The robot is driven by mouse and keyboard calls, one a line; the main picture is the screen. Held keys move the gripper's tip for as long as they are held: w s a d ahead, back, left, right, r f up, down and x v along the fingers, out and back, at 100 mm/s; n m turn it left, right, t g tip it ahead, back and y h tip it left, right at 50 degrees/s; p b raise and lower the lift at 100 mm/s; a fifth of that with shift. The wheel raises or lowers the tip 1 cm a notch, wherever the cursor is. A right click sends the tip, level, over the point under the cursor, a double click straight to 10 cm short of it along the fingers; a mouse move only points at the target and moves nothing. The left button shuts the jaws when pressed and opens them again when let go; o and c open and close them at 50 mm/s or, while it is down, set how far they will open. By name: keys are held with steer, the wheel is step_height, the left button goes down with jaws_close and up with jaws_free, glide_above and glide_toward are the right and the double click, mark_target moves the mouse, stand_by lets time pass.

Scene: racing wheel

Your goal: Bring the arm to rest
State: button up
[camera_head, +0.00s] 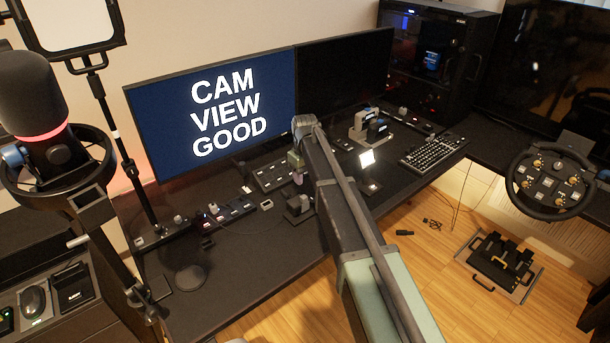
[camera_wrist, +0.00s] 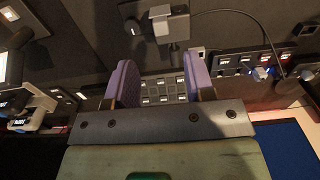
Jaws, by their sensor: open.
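My arm reaches in from the bottom right of the head view and stretches over the black desk (camera_head: 240,285). Its end is above the desk, in front of the monitors. My gripper (camera_wrist: 159,62) shows in the wrist view with two purple fingers spread apart and nothing between them. Beyond the fingers lies a flat panel with rows of pale buttons (camera_wrist: 163,90). A small grey box-shaped device (camera_wrist: 168,22) stands just past the fingertips. In the head view the gripper (camera_head: 297,168) is small and partly hidden by the arm.
A lit monitor (camera_head: 215,110) and a dark monitor (camera_head: 345,75) stand behind the arm. A microphone (camera_head: 40,105) on a boom is at left. A keyboard (camera_head: 433,151), steering wheel (camera_head: 548,183) and floor pedals (camera_head: 500,262) are at right. The desk's front left part is mostly clear.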

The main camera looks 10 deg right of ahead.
steer(key=shift+r, duration=0.75)
steer(key=s+d+m, duration=0.1)
steer(key=s+m, duration=0.2)
steer(key=s, duration=1.3)
steer(key=s+d+m, duration=0.2)
steer(key=s+m, duration=0.1)
steer(key=s, duration=1.3)
steer(key=shift+d, duration=0.3)
